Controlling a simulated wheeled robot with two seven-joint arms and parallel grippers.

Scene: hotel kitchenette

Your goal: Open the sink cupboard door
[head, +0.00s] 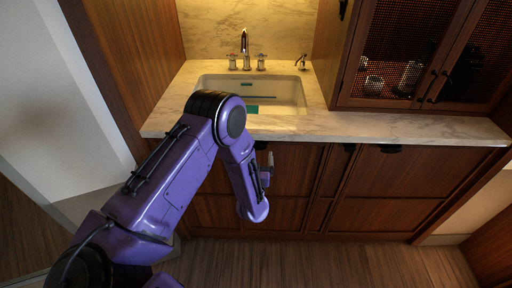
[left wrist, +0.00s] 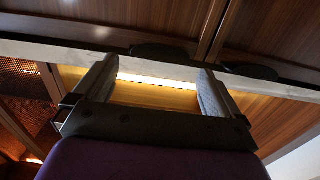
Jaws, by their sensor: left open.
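The sink cupboard door (head: 290,170) is a dark brown wood panel below the sink counter, and it looks shut. My purple left arm covers part of this cupboard front. My left gripper (head: 265,161) is mostly hidden behind its own wrist, close to the door just under the counter edge. In the left wrist view my left gripper (left wrist: 157,72) is open, with two grey fingers apart and nothing between them. Dark handles, one left (left wrist: 165,53) and one right (left wrist: 250,70), show just beyond the fingertips; contact cannot be told. My right gripper is not in view.
The marble counter (head: 400,127) overhangs the cupboard fronts and holds a white sink (head: 280,90) with a tap (head: 245,45). Another wood front (head: 400,175) with dark handles (head: 390,148) stands to the right. A mesh-door cabinet (head: 425,50) is above. The wood floor (head: 330,262) in front is clear.

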